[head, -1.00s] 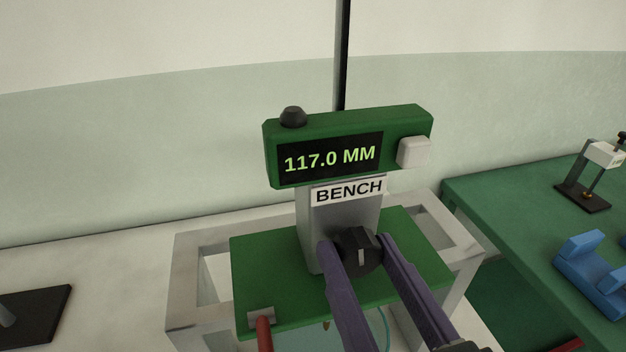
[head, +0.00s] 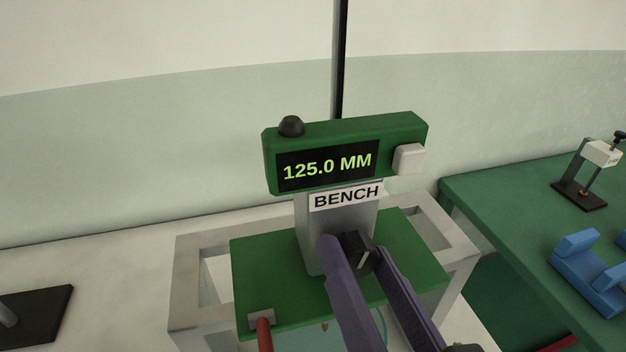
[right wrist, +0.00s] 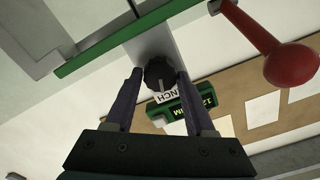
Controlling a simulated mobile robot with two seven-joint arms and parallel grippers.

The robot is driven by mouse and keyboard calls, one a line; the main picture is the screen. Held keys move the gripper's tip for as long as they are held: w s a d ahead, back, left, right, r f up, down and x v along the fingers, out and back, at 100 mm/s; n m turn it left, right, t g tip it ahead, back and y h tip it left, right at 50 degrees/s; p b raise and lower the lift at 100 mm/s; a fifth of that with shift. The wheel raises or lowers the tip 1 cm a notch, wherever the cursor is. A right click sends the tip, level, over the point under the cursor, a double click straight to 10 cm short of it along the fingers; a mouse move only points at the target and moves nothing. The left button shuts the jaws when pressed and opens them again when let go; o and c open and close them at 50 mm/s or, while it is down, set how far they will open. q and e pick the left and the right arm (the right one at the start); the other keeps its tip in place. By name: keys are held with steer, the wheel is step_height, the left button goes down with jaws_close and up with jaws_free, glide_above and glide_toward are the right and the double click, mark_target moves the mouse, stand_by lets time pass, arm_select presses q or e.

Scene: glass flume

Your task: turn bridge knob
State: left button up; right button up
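The bridge knob (head: 367,262) is a black ribbed dial with a pale pointer line, on the front of the grey column under the BENCH label (head: 346,196). The green display box (head: 402,132) above reads 125.0 MM. My left gripper is not in view.
The box carries a black dome (head: 291,126) and a white square button (head: 409,158). A red-handled lever (head: 264,330) is at the front left of the green plate (head: 262,272). A green table (head: 480,195) with blue holders (head: 590,270) stands right. A red ball-ended handle (right wrist: 291,65) shows in the wrist view.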

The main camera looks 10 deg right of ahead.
steer(key=o, duration=0.3)
steer(key=shift+s+d+b, duration=0.2)
steer(key=shift+s+b, duration=1)
steer(key=shift+s, duration=3.8)
